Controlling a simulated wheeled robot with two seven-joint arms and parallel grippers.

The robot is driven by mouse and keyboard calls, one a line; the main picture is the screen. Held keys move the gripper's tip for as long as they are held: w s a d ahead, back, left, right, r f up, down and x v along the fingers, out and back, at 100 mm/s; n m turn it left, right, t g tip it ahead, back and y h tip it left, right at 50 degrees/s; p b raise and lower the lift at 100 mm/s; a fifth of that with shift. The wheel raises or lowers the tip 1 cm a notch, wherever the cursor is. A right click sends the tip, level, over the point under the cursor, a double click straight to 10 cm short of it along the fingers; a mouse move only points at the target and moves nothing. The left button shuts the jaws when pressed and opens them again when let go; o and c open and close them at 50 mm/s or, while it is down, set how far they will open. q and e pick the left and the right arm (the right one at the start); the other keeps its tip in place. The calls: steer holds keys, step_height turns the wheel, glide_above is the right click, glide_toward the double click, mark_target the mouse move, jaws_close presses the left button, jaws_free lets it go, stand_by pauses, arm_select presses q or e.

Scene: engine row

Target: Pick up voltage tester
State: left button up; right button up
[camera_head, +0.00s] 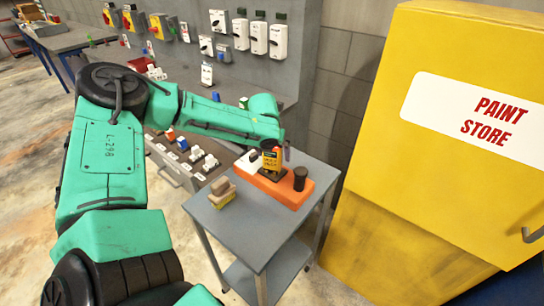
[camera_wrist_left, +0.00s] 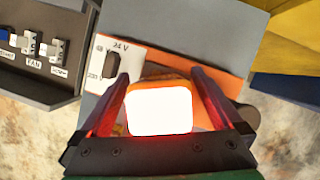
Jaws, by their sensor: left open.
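A yellow device with dark markings, which looks like the voltage tester (camera_head: 271,160), stands upright on an orange and white board on the grey trolley. In the left wrist view an orange-rimmed block with a bright, washed-out face (camera_wrist_left: 160,108), probably the same tester, sits between the fingers. My left gripper (camera_wrist_left: 160,76) is open, with one finger on each side of it. I cannot tell whether either finger touches it. In the head view the end of my green left arm is just above and behind the tester, and the gripper is partly hidden. My right gripper is not in view.
The orange board (camera_head: 287,190) also carries a dark cylinder (camera_head: 300,178). Tan blocks (camera_head: 222,191) lie at the trolley's left. The grey trolley top (camera_head: 246,226) is bare in front. A yellow paint store cabinet (camera_head: 430,190) stands close on the right, a workbench behind on the left.

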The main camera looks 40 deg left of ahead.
arm_select(q)
steer(key=shift+r, duration=0.1)
jaws_close()
